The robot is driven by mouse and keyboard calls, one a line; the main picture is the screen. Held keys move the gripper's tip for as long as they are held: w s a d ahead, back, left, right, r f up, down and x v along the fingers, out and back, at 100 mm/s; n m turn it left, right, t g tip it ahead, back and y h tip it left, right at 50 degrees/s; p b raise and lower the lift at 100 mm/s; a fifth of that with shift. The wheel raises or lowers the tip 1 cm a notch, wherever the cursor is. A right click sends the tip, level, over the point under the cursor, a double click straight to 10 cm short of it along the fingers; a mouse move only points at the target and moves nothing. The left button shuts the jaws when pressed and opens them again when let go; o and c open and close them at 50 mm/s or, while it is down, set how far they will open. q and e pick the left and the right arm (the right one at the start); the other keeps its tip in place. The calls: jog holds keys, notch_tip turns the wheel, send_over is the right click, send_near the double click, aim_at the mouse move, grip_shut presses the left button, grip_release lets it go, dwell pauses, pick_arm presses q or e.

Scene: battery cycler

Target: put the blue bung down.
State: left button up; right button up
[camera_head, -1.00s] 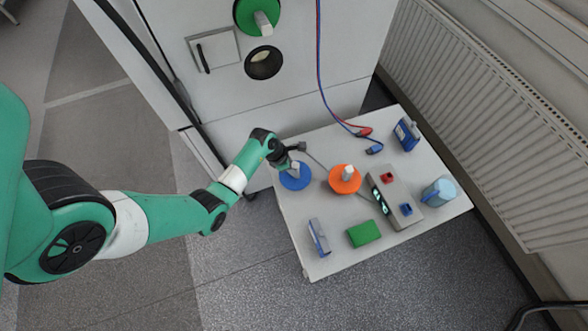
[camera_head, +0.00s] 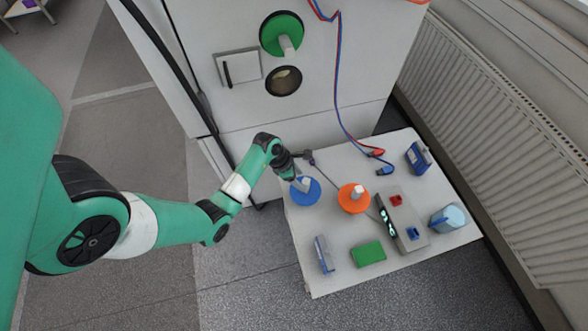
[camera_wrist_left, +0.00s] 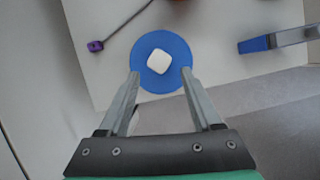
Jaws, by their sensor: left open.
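The blue bung (camera_head: 305,192) is a blue disc with a pale, blocky handle on top. It rests on the white table (camera_head: 340,265) near the table's left edge. My left gripper (camera_head: 299,183) is directly over it. In the left wrist view the bung (camera_wrist_left: 176,78) lies flat with its white handle facing up, and the fingers of my left gripper (camera_wrist_left: 160,73) are spread wide, one on each side of the handle and clear of it. My right gripper is not in view.
An orange bung (camera_head: 347,205) stands right of the blue one. A green block (camera_head: 368,253), a blue-and-grey piece (camera_head: 324,254), a grey meter (camera_head: 405,225) and a light blue jug (camera_head: 447,218) share the table. The cabinet has a green bung (camera_head: 278,36) above an open round hole (camera_head: 284,81).

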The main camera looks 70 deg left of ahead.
pick_arm(q)
jog(key=p+v, duration=0.1)
jog(key=v, duration=0.4)
jog(key=shift+s+r, duration=0.1)
jog(key=shift+r, duration=0.3)
